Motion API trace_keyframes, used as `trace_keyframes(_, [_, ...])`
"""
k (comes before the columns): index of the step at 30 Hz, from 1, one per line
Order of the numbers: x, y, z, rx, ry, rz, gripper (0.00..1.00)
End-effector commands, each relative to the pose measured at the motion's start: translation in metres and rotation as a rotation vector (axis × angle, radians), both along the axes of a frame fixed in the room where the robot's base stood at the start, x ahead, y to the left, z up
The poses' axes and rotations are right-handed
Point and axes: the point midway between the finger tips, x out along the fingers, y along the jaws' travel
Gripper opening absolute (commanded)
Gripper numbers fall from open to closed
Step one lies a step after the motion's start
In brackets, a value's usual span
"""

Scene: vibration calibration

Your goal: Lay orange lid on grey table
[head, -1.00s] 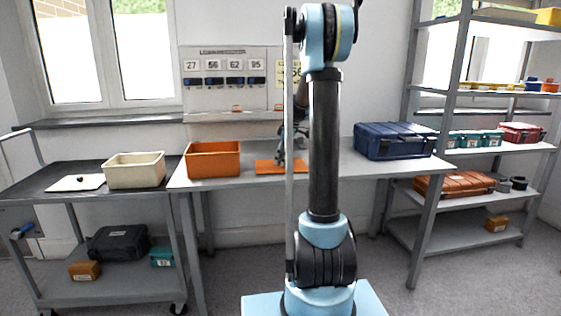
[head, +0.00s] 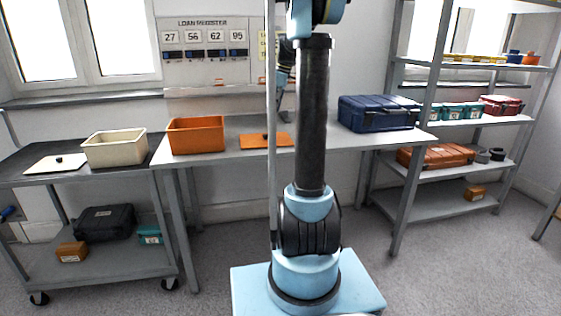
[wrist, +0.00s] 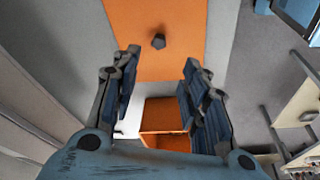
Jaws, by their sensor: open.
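The orange lid (head: 255,141) lies flat on the grey table (head: 225,160), to the right of the open orange box (head: 196,135) and apart from it. Its dark knob faces up. In the wrist view the lid (wrist: 130,65) is below my gripper (wrist: 160,62), with the knob between the two open fingers' line of sight. My gripper is open and empty, raised clear of the lid. In the head view my arm's column hides part of the table, and my gripper is mostly hidden.
A navy case (head: 378,113) stands on the table at right. A cream box (head: 115,148) and its cream lid (head: 56,163) are on the left trolley. A shelf rack with cases (head: 436,155) stands at right. A register board (head: 205,50) hangs behind.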

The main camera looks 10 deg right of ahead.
Motion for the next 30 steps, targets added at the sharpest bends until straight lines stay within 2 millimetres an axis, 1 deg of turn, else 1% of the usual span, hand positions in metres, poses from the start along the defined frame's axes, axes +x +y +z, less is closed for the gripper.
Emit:
trace_keyframes(2, [-0.012,0.003,0.0,-0.004,0.004,-0.021,0.41])
trace_keyframes(5, [-0.036,0.009,0.0,-0.011,0.016,-0.076,0.41])
trace_keyframes(10, [-0.092,0.019,-0.004,-0.027,0.037,-0.212,0.41])
trace_keyframes(14, [-0.135,0.026,-0.012,-0.038,0.051,-0.319,0.41])
trace_keyframes(18, [-0.18,0.031,-0.025,-0.048,0.062,-0.433,0.41])
trace_keyframes(23, [-0.231,0.036,-0.045,-0.057,0.07,-0.564,0.41])
trace_keyframes(24, [-0.243,0.036,-0.051,-0.06,0.072,-0.596,0.41])
trace_keyframes(26, [-0.261,0.037,-0.061,-0.061,0.074,-0.644,0.41])
trace_keyframes(30, [-0.301,0.038,-0.086,-0.065,0.074,-0.759,0.41])
